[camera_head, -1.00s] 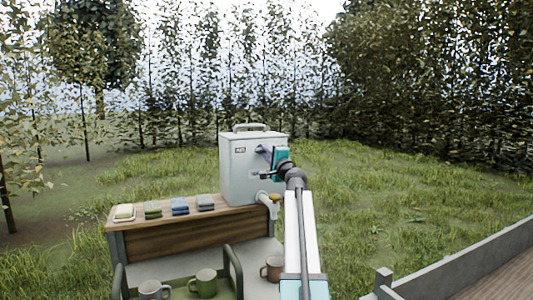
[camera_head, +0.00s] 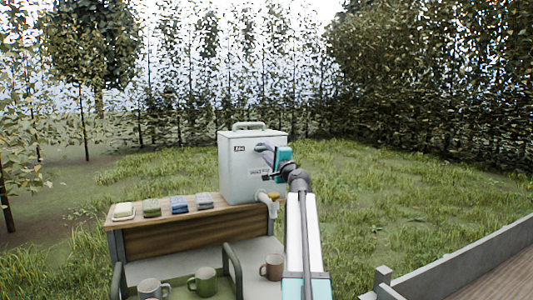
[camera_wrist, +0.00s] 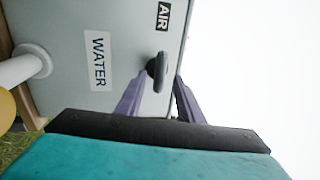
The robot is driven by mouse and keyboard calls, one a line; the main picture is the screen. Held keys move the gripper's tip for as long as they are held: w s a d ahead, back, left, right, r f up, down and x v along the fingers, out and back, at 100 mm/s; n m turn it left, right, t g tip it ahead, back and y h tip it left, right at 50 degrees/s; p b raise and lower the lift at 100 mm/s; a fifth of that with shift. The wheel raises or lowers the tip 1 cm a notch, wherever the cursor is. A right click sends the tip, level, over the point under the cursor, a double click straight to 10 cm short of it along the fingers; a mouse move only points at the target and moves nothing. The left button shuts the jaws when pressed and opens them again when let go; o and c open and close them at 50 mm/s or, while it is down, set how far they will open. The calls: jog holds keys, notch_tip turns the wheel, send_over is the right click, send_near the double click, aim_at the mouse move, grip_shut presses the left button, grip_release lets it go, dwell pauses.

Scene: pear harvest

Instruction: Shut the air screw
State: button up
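The air screw (camera_wrist: 157,70) is a dark knob on the front of the grey water tank (camera_wrist: 125,22), beside the AIR label (camera_wrist: 164,15) in the wrist view. My gripper (camera_wrist: 161,78) is open. Its two purple fingers are apart, with the screw showing between their tips. Whether either finger touches the screw cannot be told. In the head view the tank (camera_head: 236,178) stands upright on a wooden-fronted stand, and my gripper (camera_head: 265,149) is at its upper right front. The screw is hidden there by the gripper.
A white tap (camera_wrist: 25,66) sticks out below the WATER label (camera_wrist: 97,60); its yellow handle (camera_head: 274,195) shows in the head view. Mugs (camera_head: 204,281) stand lower in front. Grass lies open to the right.

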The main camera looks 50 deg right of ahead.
jog(key=b+v, duration=0.1)
jog(key=v, duration=1)
jog(key=shift+s+b, duration=0.2)
jog(key=shift+b, duration=0.1)
jog(key=shift+a, duration=0.1)
